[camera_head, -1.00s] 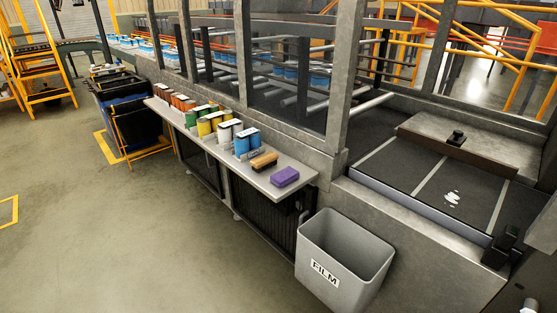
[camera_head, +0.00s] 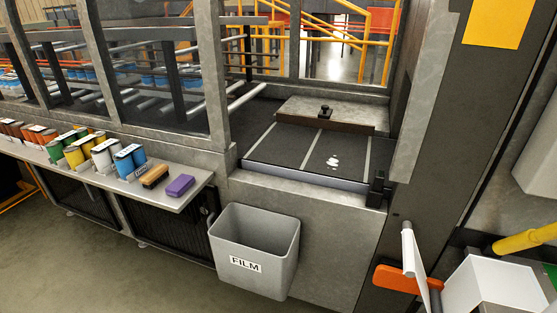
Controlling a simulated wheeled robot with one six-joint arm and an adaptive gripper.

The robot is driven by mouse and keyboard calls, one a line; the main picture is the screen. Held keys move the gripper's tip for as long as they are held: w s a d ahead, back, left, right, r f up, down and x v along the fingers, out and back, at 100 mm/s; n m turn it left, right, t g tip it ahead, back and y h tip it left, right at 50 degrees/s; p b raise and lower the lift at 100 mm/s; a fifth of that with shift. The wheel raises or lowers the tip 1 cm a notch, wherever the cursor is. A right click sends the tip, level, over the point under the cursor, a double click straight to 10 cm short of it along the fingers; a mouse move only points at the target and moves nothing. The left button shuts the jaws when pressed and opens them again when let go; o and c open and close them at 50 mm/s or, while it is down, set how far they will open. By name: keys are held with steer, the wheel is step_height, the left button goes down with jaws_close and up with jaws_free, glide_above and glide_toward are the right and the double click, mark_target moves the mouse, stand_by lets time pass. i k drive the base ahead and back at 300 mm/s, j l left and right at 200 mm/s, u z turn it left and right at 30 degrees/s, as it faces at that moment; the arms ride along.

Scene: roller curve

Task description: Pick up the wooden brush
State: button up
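The wooden brush (camera_head: 154,176) lies on the narrow grey shelf (camera_head: 186,202) along the machine front, near the shelf's right end. It is a tan block with a darker underside. A purple block (camera_head: 180,186), like a sponge, lies just to its right. Blue cans (camera_head: 129,161) stand just to its left.
A grey bin marked FILM (camera_head: 254,250) stands right of the shelf end. Several coloured cans line the shelf to the left. A dark conveyor bed (camera_head: 290,148) lies behind the bin. A dark column (camera_head: 425,150) stands at right. Floor at lower left is clear.

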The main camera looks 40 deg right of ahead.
mark_target(157, 175)
steer(key=i+j+z, duration=0.1)
steer(key=j, duration=0.3)
steer(key=i+j, duration=0.25)
steer(key=i+j+z, duration=0.15)
steer(key=j, duration=0.35)
steer(key=i+j, duration=0.15)
steer(key=j, duration=0.25)
steer(key=z, duration=0.95)
